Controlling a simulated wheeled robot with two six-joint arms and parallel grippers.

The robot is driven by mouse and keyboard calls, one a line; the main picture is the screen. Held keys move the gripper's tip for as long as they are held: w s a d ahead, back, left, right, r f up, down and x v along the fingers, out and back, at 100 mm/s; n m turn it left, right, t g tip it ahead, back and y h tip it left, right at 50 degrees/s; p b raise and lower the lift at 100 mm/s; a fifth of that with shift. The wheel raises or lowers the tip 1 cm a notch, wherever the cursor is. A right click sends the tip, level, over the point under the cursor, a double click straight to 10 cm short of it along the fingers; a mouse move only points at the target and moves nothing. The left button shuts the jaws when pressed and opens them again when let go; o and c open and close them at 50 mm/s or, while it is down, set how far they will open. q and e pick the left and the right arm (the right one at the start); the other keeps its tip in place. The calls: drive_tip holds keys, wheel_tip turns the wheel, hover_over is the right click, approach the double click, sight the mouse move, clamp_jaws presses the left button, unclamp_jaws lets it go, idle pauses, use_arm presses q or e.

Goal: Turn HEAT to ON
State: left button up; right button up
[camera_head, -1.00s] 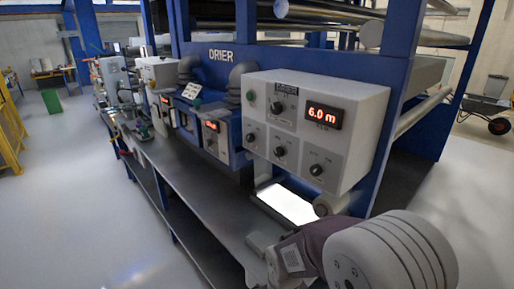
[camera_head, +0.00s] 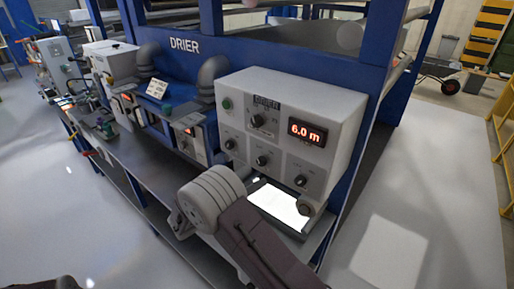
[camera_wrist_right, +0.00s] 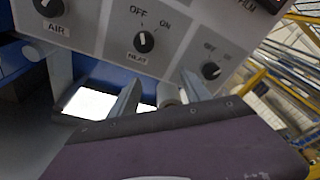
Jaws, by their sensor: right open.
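The HEAT knob (camera_wrist_right: 145,42) is a black round knob with a white mark, on the grey control box. Its mark points up towards OFF, with ON to the right. In the head view the HEAT knob (camera_head: 261,160) is the middle one of the lower row on the control box (camera_head: 340,110). My right gripper (camera_wrist_right: 160,90) is open and empty, its two fingers apart below the HEAT knob and not on it.
The AIR knob (camera_wrist_right: 48,8) is left of HEAT, and another knob (camera_wrist_right: 211,70) is to the right. A roller (camera_wrist_right: 168,94) lies below the box, near the fingers. A bright white panel (camera_head: 279,204) lies under the box.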

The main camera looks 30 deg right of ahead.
sight(259, 164)
drive_tip(key=w+a+r+n+t, duration=0.2)
drive_tip(key=w+a+n+t, duration=0.1)
drive_tip(key=shift+m+h, duration=0.3)
drive_tip(key=p+x, duration=0.1)
drive_tip(key=x, duration=0.1)
drive_tip(key=p+x, duration=0.1)
drive_tip(key=x, duration=0.2)
drive_tip(key=p+x, duration=0.1)
drive_tip(key=x, duration=0.2)
drive_tip(key=shift+s+d+r+p, duration=0.1)
drive_tip(key=shift+s+d+p, duration=0.1)
drive_tip(key=shift+s+p, duration=0.1)
drive_tip(key=shift+w+d, duration=0.2)
drive_tip(key=shift+d, duration=0.2)
use_arm(q)
wheel_tip(259, 164, up, 5)
drive_tip(key=shift+s+r, duration=0.15)
use_arm(e)
clamp_jaws()
